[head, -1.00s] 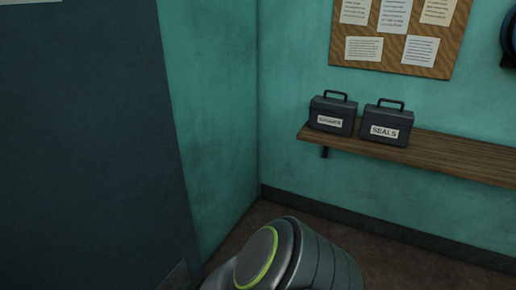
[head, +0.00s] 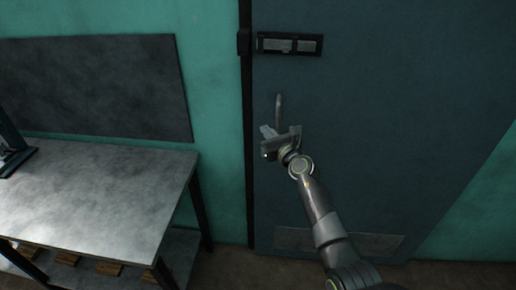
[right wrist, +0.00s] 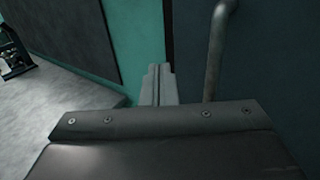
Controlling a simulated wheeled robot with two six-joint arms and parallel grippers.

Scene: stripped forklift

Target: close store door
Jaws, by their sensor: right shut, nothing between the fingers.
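The store door (head: 400,110) is a large dark blue-grey panel. Its left edge lies along a black frame strip (head: 248,150), and I see no clear gap there, but cannot tell whether it is fully shut. A vertical bar handle (head: 279,106) is near that edge; it also shows in the right wrist view (right wrist: 214,55). My right gripper (head: 267,132) is in front of the door, just below the handle in the head view. In the right wrist view its fingers (right wrist: 158,86) are together and empty, left of the handle. My left gripper is out of view.
A metal-topped workbench (head: 100,190) stands to the left, with a dark wall board (head: 100,85) behind it. A black latch plate (head: 290,44) is on the door above the handle. Some dark floor shows below the door.

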